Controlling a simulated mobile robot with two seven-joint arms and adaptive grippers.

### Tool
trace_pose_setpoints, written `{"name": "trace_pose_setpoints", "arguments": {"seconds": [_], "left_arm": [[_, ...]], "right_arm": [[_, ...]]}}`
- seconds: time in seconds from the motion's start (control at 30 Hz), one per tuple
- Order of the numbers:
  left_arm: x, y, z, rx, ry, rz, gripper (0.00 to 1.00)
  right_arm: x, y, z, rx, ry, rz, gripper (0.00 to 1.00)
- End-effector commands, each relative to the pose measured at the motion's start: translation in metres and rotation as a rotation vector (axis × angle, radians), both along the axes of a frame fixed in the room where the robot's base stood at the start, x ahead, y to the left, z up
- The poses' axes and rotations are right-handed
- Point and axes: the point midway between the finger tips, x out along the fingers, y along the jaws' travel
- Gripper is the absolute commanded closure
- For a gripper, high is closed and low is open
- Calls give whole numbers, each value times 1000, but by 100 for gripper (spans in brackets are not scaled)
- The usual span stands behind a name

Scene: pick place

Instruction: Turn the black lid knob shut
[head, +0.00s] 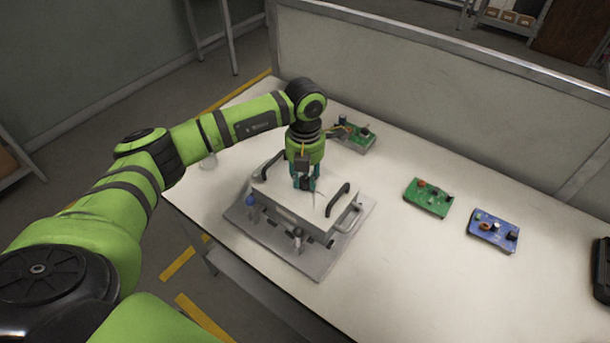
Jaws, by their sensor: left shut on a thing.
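A pale grey box with a lid (272,198) stands on a flat grey base plate (326,262) on the table. The lid has two black bar handles, one on each side. My left gripper (304,186) points straight down over the middle of the lid, between the handles. Its fingers are shut on the black lid knob (304,184), which they mostly hide. How far the knob is turned cannot be seen. My right gripper is not in view.
A green circuit board (428,198) and a blue one (493,231) lie right of the box. Another green board (352,136) lies behind it, near my arm. A low partition (420,90) runs along the table's back edge.

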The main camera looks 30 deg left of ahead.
Motion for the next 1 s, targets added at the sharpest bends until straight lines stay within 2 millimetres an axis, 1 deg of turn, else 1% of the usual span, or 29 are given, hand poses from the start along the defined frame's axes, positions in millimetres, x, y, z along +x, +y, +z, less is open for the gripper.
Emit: {"name": "trace_pose_setpoints", "arguments": {"seconds": [0.03, 0.27, 0.3, 0.33, 0.63, 0.73, 0.87, 1.0], "left_arm": [[-2, 0, -2, 1, 7, 1, 100], [-2, 0, -2, 2, 6, 1, 100], [-2, 0, -2, 2, 6, 1, 54], [-2, 0, -2, 2, 6, 0, 45], [0, 0, -1, 1, 1, 0, 45], [0, 0, 4, 0, -1, 0, 45], [1, 0, 22, 0, -4, -1, 45], [1, 0, 52, 0, -5, 0, 45]], "right_arm": [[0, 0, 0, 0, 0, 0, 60], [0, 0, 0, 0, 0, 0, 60], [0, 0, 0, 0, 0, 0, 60], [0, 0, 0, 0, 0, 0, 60], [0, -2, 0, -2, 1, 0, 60], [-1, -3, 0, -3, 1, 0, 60], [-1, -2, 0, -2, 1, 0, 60], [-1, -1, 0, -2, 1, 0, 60]]}}
